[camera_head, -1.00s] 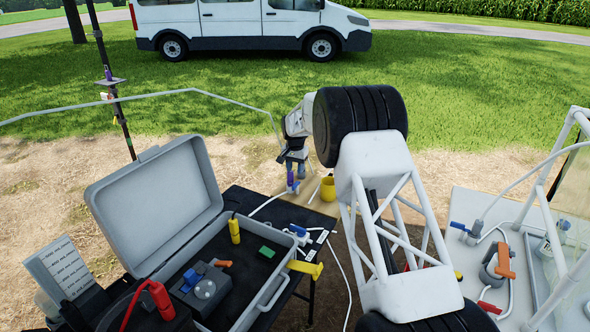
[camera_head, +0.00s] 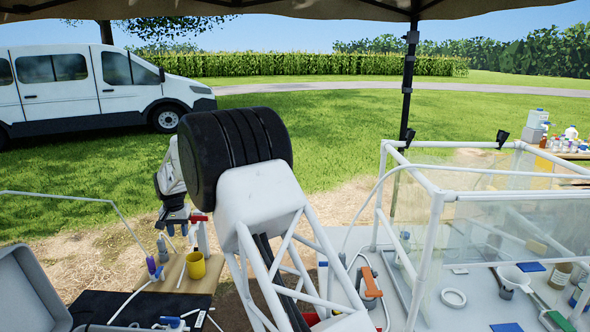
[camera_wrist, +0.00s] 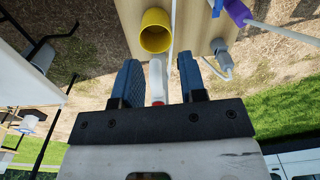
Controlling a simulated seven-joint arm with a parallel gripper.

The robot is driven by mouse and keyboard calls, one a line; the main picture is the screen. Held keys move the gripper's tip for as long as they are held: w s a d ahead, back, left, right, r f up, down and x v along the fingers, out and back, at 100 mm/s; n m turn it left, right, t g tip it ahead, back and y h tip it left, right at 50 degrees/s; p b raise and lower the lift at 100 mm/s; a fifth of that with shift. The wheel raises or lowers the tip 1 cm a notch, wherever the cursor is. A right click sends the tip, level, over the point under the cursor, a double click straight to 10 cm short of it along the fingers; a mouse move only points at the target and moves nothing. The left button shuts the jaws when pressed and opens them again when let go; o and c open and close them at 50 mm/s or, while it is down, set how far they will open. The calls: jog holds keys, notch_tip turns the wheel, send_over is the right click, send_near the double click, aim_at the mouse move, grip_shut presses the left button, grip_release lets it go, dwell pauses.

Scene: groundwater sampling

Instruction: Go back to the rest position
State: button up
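My gripper (camera_head: 176,222) hangs at the end of my raised arm, above and behind the wooden board (camera_head: 207,283). In the wrist view its two blue fingers (camera_wrist: 161,78) stand apart with a clear gap. A white piece with a red end (camera_wrist: 158,80) shows in that gap, touching neither finger as far as I can see. In the head view a white upright with a red top (camera_head: 199,228) stands just right of the fingers. A yellow cup (camera_head: 195,265) is on the board and also shows in the wrist view (camera_wrist: 155,32).
A white-framed clear enclosure (camera_head: 436,205) stands on the right-hand table. An orange-handled valve (camera_head: 371,282) is left of it. The open grey case (camera_head: 28,290) is at lower left. A purple-and-grey fitting (camera_head: 154,268) with a tube is on the board. A dark pole (camera_head: 408,90) rises behind.

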jog(key=s+d+r, duration=0.3)
jog(key=d+r, duration=0.4)
jog(key=d, duration=0.3)
jog(key=s+d+r, duration=0.3)
jog(key=d+r, duration=0.3)
jog(key=d, duration=0.3)
jog(key=s+d+r+t, duration=0.1)
jog(key=s+d+r, duration=0.3)
jog(key=s+d, duration=0.4)
jog(key=s+d+r, duration=0.5)
jog(key=d, duration=0.6)
jog(key=s+d+m, duration=0.1)
jog(key=s+d, duration=1.3)
jog(key=s, duration=0.6)
jog(key=s+d+f, duration=0.2)
jog(key=s+d, duration=0.2)
jog(key=s, duration=0.5)
jog(key=s+d+f+t, duration=0.1)
jog(key=s+d+f, duration=0.2)
jog(key=s, duration=0.6)
jog(key=shift+s+d+f, duration=0.25)
jog(key=shift+d+f, duration=0.1)
jog(key=shift+o, duration=0.4)
